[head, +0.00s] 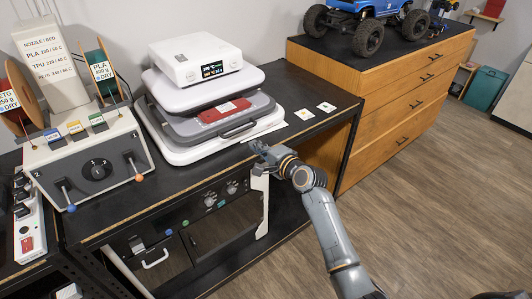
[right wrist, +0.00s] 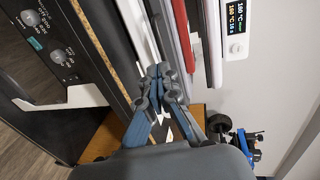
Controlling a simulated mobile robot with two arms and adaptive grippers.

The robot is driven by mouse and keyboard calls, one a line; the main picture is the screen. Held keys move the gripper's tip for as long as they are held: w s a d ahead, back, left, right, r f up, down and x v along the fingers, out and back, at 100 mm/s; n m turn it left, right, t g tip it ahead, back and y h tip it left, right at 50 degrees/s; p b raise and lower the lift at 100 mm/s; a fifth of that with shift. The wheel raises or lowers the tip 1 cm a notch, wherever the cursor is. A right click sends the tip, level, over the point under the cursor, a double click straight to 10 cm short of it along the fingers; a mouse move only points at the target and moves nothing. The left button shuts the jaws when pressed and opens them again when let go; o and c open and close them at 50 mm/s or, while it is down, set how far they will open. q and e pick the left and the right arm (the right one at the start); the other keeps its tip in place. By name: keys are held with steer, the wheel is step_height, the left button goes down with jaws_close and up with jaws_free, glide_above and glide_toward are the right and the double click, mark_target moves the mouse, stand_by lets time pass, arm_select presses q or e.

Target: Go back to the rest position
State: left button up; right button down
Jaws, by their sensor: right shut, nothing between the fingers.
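My right gripper (head: 260,150) is at the front edge of the black bench top (head: 330,117), just in front of the heat press (head: 180,126). Its arm reaches up from the bottom right. In the right wrist view its fingers (right wrist: 161,72) are together with nothing between them. The press is a stack of white and grey plates with a red label and a dark front handle; its lid looks lowered. A white control box (head: 178,63) with a lit display sits on top. My left gripper is not in view.
A dosing console (head: 65,165) with levers and filament spools stands left. A panel with knobs (head: 220,215) is below the bench edge. A wooden drawer cabinet (head: 400,90) holds a blue truck (head: 362,8).

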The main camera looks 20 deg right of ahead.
steer(key=v, duration=0.4)
steer(key=s+d+f+n+g+h, duration=0.15)
steer(key=s+f, duration=0.25)
steer(key=f, duration=0.8)
steer(key=s+f+n+g+h, duration=0.1)
steer(key=s+f+n+g, duration=0.2)
steer(key=f, duration=1)
steer(key=s+f+n+g+h+b, duration=0.1)
steer(key=s+f+n+g, duration=0.15)
steer(key=s+f, duration=1.15)
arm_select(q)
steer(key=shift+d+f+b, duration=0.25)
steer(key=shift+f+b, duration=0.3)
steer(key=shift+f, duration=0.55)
arm_select(e)
steer(key=s+d+f+n+g, duration=0.1)
steer(key=s+f, duration=0.5)
steer(key=s, duration=0.6)
steer(key=s+d+f+n+g+h, duration=0.1)
steer(key=s+f+n+g, duration=0.2)
steer(key=s, duration=0.9)
steer(key=s+d+f+n+g+h, duration=0.1)
steer(key=s+d+f+n+g, duration=0.1)
steer(key=s+f+n, duration=0.3)
steer(key=s+f, duration=0.4)
steer(key=s, duration=0.4)
steer(key=shift+f+g, duration=0.3)
steer(key=shift+f, duration=0.05)
